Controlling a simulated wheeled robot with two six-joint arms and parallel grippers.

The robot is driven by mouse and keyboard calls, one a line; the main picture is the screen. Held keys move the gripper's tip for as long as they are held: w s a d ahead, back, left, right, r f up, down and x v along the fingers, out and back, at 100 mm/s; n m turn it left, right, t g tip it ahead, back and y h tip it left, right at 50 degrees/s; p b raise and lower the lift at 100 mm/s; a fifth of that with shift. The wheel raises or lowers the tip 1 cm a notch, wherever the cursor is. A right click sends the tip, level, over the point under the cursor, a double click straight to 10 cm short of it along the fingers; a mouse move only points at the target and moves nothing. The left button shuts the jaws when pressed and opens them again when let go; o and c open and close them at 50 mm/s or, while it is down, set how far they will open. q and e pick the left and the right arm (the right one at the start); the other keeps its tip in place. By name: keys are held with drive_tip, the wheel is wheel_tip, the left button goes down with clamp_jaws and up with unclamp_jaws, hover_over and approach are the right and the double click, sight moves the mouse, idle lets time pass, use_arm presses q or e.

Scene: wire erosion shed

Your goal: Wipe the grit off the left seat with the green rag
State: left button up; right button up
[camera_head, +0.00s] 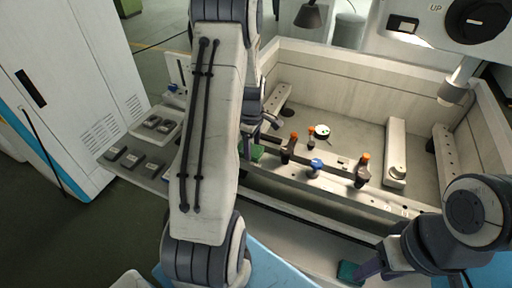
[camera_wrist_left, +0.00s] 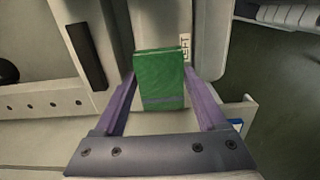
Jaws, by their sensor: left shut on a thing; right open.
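My left gripper (camera_wrist_left: 164,92) is shut on the green rag (camera_wrist_left: 159,78), a block-like pad with a grey band, held between its purple fingers. In the head view the rag (camera_head: 257,153) shows as a small green patch beside my left arm, near the tank's front left. A partly covered label (camera_wrist_left: 185,46) reading "EFT" shows just behind the rag, by a pale metal surface (camera_wrist_left: 207,38). The rag hides part of that surface, and I cannot tell whether they touch. I see no grit. My right gripper (camera_head: 360,270) is open at the lower right, near a teal block (camera_head: 348,270).
Orange-topped dark clamps (camera_head: 363,170) and a blue knob (camera_head: 316,165) stand along the tank's front rail. A round-ended pale bar (camera_head: 396,155) lies in the tank (camera_head: 345,95). A side shelf (camera_head: 130,168) with dark blocks is at left. My left arm hides much of the left side.

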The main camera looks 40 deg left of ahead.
use_arm(q)
drive_tip(key=shift+s+f, duration=0.15)
drive_tip(key=shift+r+p, duration=0.45)
wheel_tip(320, 180, up, 5)
drive_tip(key=p, duration=0.4)
drive_tip(key=shift+r, duration=0.15)
wheel_tip(320, 180, up, 3)
drive_tip(key=p, duration=0.2)
drive_tip(key=shift+p, duration=0.35)
